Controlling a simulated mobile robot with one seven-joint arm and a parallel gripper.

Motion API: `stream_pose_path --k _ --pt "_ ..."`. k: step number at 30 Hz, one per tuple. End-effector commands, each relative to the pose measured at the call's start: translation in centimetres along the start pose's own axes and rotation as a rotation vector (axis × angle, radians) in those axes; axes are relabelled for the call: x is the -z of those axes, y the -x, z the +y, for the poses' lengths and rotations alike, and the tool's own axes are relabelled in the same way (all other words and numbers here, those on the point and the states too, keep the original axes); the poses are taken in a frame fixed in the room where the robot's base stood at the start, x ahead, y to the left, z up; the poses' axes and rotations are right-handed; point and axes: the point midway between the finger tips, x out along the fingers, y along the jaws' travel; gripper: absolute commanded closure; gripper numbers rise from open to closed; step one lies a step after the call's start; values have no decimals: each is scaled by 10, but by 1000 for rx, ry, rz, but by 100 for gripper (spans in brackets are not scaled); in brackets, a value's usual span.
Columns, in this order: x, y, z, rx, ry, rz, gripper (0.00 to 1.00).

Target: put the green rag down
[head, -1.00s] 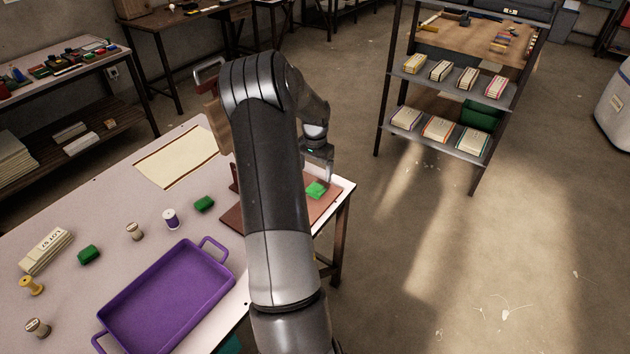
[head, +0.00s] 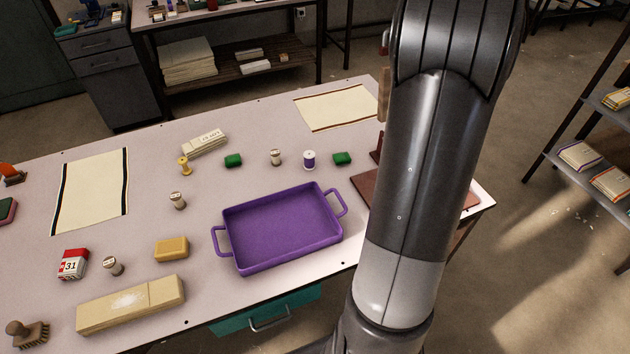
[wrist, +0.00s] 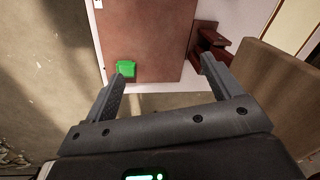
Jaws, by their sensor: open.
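The green rag (wrist: 125,69), a small folded piece, lies on the brown board (wrist: 158,35) in the wrist view, near the board's edge. My gripper (wrist: 166,63) is open and empty, with its fingers wide apart. The rag shows close to the left fingertip, not between the fingers. I cannot tell how high the fingers are above the board. In the head view my arm hides the gripper and this rag, and only part of the board (head: 372,187) shows.
A purple tray (head: 283,228) stands on the table. Shelves (head: 585,160) stand at the right.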

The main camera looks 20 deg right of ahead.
Motion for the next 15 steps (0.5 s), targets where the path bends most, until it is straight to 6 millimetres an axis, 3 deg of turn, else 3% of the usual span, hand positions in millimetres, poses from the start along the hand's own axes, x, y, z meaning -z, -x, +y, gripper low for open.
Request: stream_pose_path --k 1,6,15 --pt "-22 16 -14 22 58 8 16" --pt "-92 58 -46 76 249 32 16" --pt "-221 114 -63 152 599 98 16"
